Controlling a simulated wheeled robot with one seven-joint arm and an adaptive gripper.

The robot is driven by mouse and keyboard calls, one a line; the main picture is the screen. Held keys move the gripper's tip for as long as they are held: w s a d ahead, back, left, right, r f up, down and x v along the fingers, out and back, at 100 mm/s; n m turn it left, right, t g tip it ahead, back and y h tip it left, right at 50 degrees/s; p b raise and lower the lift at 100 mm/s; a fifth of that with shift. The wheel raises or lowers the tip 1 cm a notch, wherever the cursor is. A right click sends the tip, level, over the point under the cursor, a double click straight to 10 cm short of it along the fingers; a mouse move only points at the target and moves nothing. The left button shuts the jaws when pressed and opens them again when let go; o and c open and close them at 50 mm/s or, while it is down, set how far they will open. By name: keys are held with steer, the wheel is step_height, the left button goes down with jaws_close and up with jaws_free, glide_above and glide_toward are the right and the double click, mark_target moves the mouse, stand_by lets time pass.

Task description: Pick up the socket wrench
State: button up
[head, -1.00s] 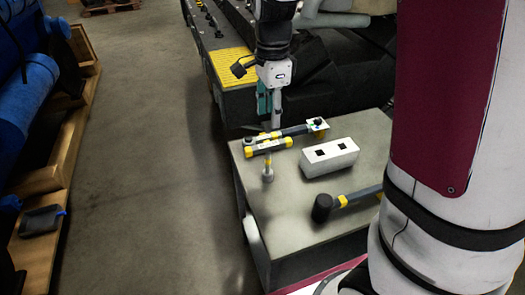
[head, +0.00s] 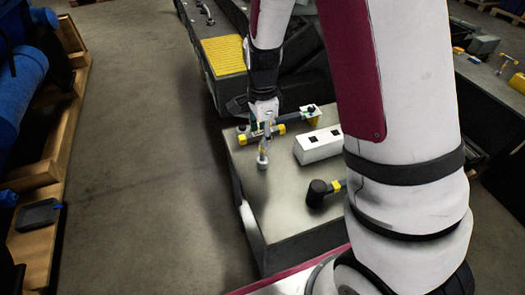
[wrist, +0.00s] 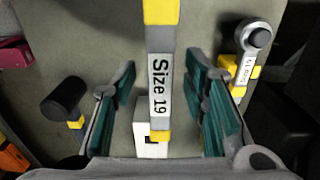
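The socket wrench (head: 276,131), a bar with yellow ends, lies on the grey bench top (head: 225,237) in the head view. A grey shaft with a round end (head: 262,161) shows on its near side. In the wrist view its white label (wrist: 160,84) reads "Size 19". My gripper (wrist: 165,105) is open, with one green-padded finger on each side of the bar and gaps between. I cannot tell how far above the bar the fingertips are. In the head view my wrist partly hides the bar.
A second long tool with a round head (wrist: 254,38) lies to the right in the wrist view. A white block (head: 318,145) with dark square holes and a black-headed mallet (head: 318,192) also lie on the bench. Open floor lies to the left.

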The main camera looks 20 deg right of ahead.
jaws_close()
steer(key=shift+r, duration=0.1)
stand_by(0.3)
steer(key=shift+w+r, duration=0.1)
steer(key=shift+r, duration=0.5)
step_height(320, 180, up, 2)
steer(key=shift+r, duration=0.1)
steer(key=s+r, duration=0.1)
steer(key=s, duration=1.5)
steer(key=shift+r+p, duration=0.2)
steer(key=shift+p, duration=0.15)
steer(key=c, duration=0.9)
jaws_free()
